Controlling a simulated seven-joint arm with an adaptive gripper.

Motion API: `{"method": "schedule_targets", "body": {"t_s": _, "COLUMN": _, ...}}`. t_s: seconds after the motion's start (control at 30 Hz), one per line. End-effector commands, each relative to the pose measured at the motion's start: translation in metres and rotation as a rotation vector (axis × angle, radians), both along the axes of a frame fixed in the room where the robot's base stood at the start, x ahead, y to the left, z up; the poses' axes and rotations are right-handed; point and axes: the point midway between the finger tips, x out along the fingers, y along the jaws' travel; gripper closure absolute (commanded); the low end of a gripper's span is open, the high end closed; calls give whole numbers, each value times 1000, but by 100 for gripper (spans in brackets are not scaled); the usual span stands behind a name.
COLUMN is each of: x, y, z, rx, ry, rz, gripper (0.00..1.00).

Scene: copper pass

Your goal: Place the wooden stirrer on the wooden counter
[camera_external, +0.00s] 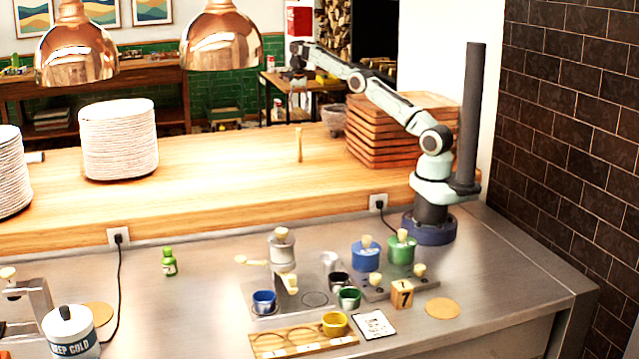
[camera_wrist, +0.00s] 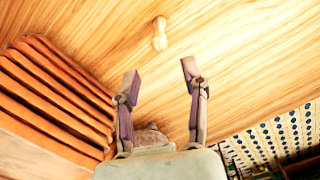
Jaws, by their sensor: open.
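The wooden stirrer (camera_external: 298,145) stands upright, pale and thin, on the wooden counter (camera_external: 225,180) near its middle. In the wrist view what looks like the stirrer (camera_wrist: 160,35) is seen nearly end on, beyond my fingertips, with bare counter wood (camera_wrist: 235,65) around it. My gripper (camera_external: 298,92) is up above the far side of the counter and apart from the stirrer. In the wrist view the two fingers of my gripper (camera_wrist: 161,78) are spread wide with nothing between them.
A stack of wooden trays (camera_external: 400,140) stands on the counter beside my arm. A tall stack of white plates (camera_external: 118,140) stands at the left. Two copper lamps (camera_external: 222,38) hang above. The counter around the stirrer is clear. Cups and a bottle (camera_external: 169,262) stand on the steel worktop (camera_external: 210,300).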

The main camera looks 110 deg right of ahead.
Motion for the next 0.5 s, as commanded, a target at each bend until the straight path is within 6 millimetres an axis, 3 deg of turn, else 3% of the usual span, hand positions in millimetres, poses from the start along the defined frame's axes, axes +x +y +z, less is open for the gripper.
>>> {"method": "schedule_targets", "body": {"t_s": 0.5, "x": 6, "y": 8, "z": 12, "rx": -1, "ry": 0, "rz": 35, "gripper": 56}}
